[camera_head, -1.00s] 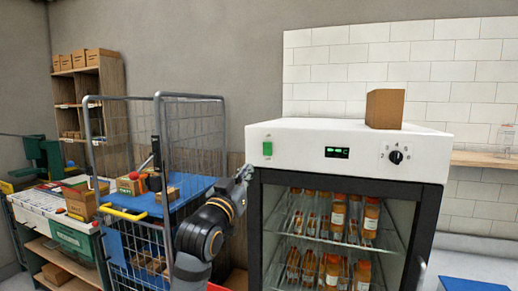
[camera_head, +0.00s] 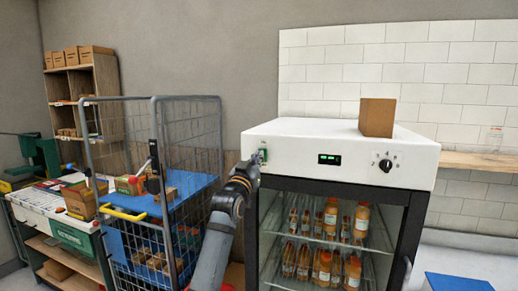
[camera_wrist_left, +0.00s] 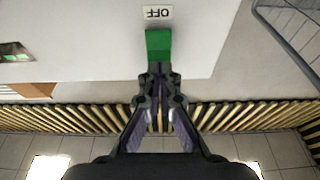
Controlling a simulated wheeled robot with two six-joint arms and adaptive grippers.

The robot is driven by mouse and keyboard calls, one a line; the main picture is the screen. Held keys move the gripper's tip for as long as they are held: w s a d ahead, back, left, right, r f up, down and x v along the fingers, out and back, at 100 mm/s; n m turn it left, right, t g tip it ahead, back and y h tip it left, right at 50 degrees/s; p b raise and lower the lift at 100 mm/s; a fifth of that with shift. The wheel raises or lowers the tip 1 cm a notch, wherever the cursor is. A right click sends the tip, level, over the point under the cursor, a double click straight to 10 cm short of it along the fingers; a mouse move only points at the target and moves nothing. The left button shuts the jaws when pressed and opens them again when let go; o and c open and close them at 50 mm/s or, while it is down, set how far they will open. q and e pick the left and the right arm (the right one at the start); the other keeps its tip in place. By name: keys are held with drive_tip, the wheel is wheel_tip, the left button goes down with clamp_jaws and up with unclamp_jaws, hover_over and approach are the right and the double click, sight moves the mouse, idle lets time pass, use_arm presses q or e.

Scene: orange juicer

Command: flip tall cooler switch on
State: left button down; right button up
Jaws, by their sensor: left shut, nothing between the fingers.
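The tall cooler (camera_head: 300,138) has a white top panel and a glass door. Its green switch (camera_head: 263,153) is at the left end of the panel, partly covered by my gripper. In the left wrist view the green switch (camera_wrist_left: 158,44) is just ahead of the fingertips, with an upside-down OFF label (camera_wrist_left: 158,13) beyond it. My left gripper (camera_head: 254,161) is shut and empty, its tips (camera_wrist_left: 160,72) at the near edge of the switch. I cannot tell whether they touch it. My right gripper is not in view.
A green display (camera_head: 329,159) and black dial (camera_head: 385,165) sit right of the switch. A cardboard box (camera_head: 377,118) stands on the cooler. Orange bottles (camera_head: 331,217) are behind the glass. A wire cage cart (camera_head: 190,140) stands close on the left.

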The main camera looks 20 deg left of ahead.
use_arm(q)
drive_tip(key=shift+w+r, duration=0.15)
drive_tip(key=shift+w, duration=0.5)
drive_tip(key=shift+w+r, duration=0.25)
drive_tip(key=shift+r, duration=0.05)
drive_tip(key=shift+p, duration=0.3)
